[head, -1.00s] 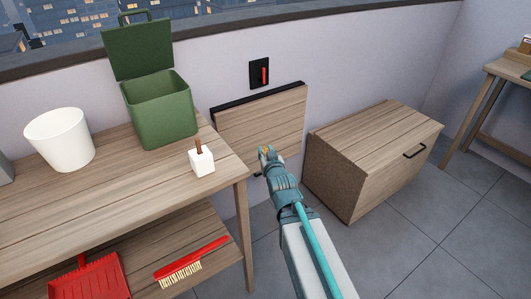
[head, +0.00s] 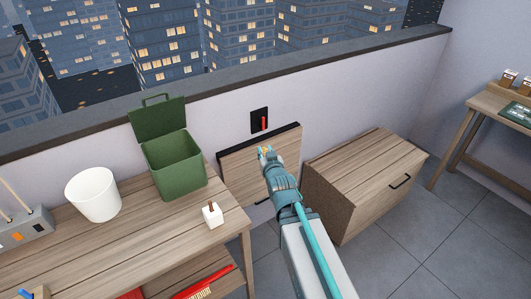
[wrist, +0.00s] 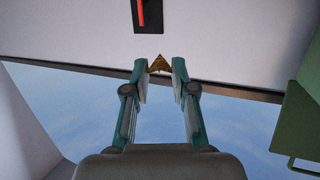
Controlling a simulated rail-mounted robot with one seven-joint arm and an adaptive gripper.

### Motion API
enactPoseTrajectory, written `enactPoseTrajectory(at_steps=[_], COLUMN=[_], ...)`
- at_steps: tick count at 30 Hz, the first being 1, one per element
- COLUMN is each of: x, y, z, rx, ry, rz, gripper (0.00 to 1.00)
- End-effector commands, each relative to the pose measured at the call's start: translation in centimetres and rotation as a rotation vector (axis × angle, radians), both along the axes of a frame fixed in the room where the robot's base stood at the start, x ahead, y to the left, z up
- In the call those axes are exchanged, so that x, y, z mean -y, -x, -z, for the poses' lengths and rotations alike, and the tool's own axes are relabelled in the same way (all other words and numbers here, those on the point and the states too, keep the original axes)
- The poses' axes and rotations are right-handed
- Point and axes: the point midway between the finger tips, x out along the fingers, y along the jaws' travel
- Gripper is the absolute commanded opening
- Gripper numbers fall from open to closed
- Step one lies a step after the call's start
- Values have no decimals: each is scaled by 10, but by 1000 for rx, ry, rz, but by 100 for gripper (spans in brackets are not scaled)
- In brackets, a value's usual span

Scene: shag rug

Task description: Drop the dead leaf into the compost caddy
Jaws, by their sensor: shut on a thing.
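My gripper (head: 266,152) is shut on the dead leaf, a small orange-brown scrap between its fingertips. The leaf (wrist: 160,64) shows as a brown, pointed piece in the wrist view. The green compost caddy (head: 175,170) stands on the wooden bench at the back, its lid (head: 158,118) raised and its top open. My gripper is to the right of the caddy, apart from it, in front of the wall. A green part of the caddy with a handle (wrist: 300,165) shows at the right of the wrist view.
A white pot (head: 94,194) and a small white block with a brown stub (head: 212,214) stand on the bench (head: 130,245). A folded wooden panel (head: 240,175) and a red-handled switch (head: 260,121) are on the wall. A wooden cabinet (head: 360,180) stands right of my arm.

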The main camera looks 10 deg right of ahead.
Motion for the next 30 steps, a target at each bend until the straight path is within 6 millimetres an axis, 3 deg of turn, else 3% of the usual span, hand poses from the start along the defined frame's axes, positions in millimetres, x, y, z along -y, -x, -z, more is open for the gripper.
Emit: enactPoseTrajectory(at_steps=[1, 3, 11, 15, 30], x=[0, 0, -8, -22, -129], y=[0, 0, -2, -5, -16], z=[-25, -40, -85, -105, -98], rx=[0, 0, 0, -1, -10], ry=[0, 0, 1, 1, 5], rz=[0, 0, -9, -26, -125], gripper=[15, 15, 15, 15, 15])
